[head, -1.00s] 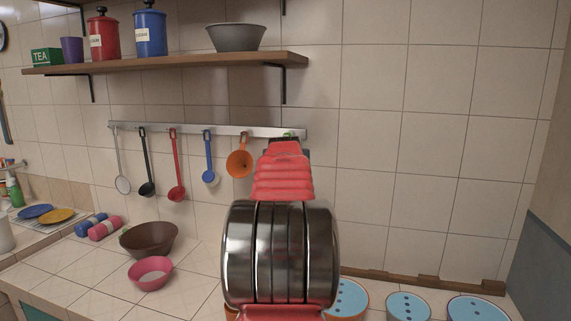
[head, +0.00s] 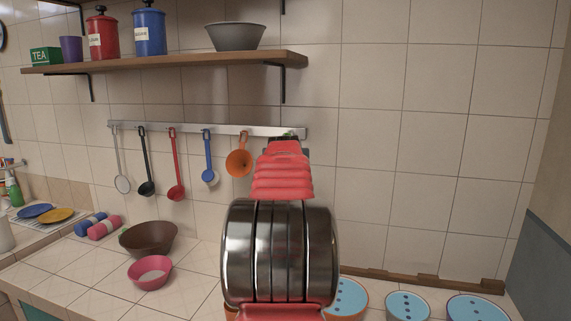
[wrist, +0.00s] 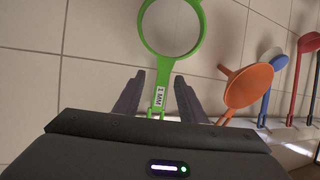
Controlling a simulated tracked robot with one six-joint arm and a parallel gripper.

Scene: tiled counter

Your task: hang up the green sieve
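The green sieve (wrist: 200,40) shows in the wrist view, its round mesh head at the top of the picture. Its handle, with a small white label, runs down between my fingers. My gripper (wrist: 160,76) is open, with a gap on both sides of the handle. In the head view my arm hides nearly all of the sieve. The metal rail (head: 225,129) is on the wall, and my gripper is at its right end.
An orange funnel (wrist: 248,86) hangs close beside the sieve; it also shows in the head view (head: 238,163). A wooden shelf (head: 170,64) is above. The wall to the right is clear.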

